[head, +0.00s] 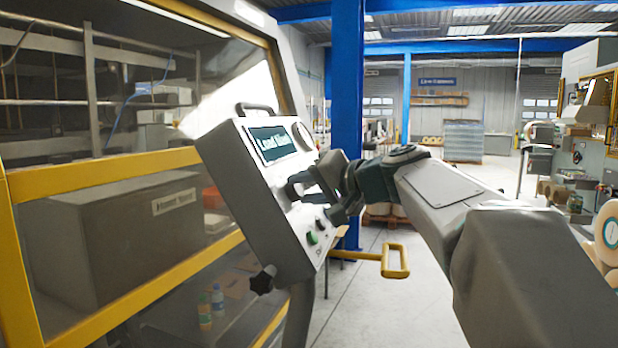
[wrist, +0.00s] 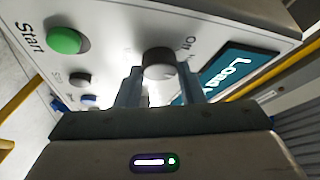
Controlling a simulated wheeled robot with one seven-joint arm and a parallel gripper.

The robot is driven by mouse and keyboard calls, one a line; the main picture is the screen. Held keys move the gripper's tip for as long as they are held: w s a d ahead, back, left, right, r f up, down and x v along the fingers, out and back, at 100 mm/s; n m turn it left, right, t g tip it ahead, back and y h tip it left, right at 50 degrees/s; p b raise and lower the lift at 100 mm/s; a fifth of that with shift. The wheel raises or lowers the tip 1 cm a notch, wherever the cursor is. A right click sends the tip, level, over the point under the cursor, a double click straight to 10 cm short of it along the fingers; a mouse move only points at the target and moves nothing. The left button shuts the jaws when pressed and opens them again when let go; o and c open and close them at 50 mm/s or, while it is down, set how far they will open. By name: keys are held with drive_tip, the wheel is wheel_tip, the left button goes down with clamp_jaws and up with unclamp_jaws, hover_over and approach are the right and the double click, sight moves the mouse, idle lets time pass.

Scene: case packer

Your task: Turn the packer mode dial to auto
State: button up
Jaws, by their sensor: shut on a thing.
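The grey control panel (head: 235,180) stands tilted beside the packer's glazed guard, with a dark teal screen (head: 270,145) whose text begins "Load". In the wrist view, the mode dial (wrist: 159,62) is a grey round knob on the panel face, with a small label reading "Off" beside it. My gripper (wrist: 157,77) has one finger on each side of the dial and is shut on it. In the head view my gripper (head: 299,188) is at the panel face and hides the dial. I cannot read where the dial points.
A green Start button (wrist: 65,40) and a dark button (wrist: 80,79) sit left of the dial in the wrist view. A black handle (head: 257,108) tops the panel. A yellow rail (head: 396,262) stands behind it.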

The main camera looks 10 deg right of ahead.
drive_tip(key=m+h+p, duration=0.1)
drive_tip(key=m+p, duration=0.1)
drive_tip(key=p, duration=0.1)
drive_tip(key=r+m+g+h+p, duration=0.1)
drive_tip(key=m+p, duration=0.1)
drive_tip(key=p, duration=0.1)
drive_tip(key=shift+a+m, duration=0.2)
drive_tip(key=shift+m, duration=0.1)
drive_tip(key=m+p, duration=0.1)
drive_tip(key=p, duration=0.2)
drive_tip(key=shift+m+g+h, duration=0.3)
drive_tip(key=shift+m+g, duration=0.1)
drive_tip(key=shift+f+m+p, duration=0.2)
drive_tip(key=shift+m+p, duration=0.2)
drive_tip(key=shift+p, duration=0.5)
drive_tip(key=shift+f+h, duration=0.1)
drive_tip(key=shift+h, duration=0.2)
drive_tip(key=o, duration=1)
drive_tip(key=b+v, duration=0.1)
drive_tip(key=v, duration=1.2)
drive_tip(key=shift+s+d+r, duration=0.2)
drive_tip(key=shift+r, duration=0.2)
